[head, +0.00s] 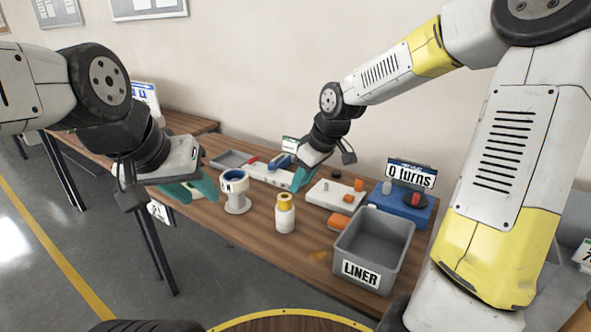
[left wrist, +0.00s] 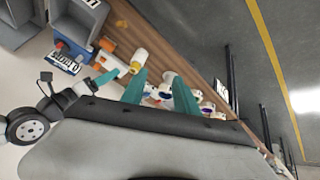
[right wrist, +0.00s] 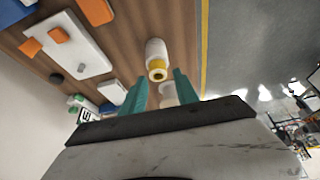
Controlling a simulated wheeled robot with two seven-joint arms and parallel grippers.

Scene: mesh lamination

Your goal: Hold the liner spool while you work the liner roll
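A white roll with a yellow top (head: 285,214) stands upright on the wooden table. A white pedestal with a dark blue ring (head: 237,196) and a small label stands to its left. No label marks either as the liner spool or the liner roll. My left gripper (head: 189,188) is open, left of the pedestal, with no object visibly held. My right gripper (head: 299,178) is open and empty above the table, behind the roll. The roll (right wrist: 156,60) lies beyond its fingertips in the right wrist view. The left wrist view also shows the roll (left wrist: 139,60).
A grey bin marked LINER (head: 345,249) stands at the front right. A blue box (head: 420,213) with a "0 turns" sign (head: 411,174) is behind it. A white plate (head: 322,200) with orange pieces and a grey tray (head: 230,158) are further back. The front left tabletop is clear.

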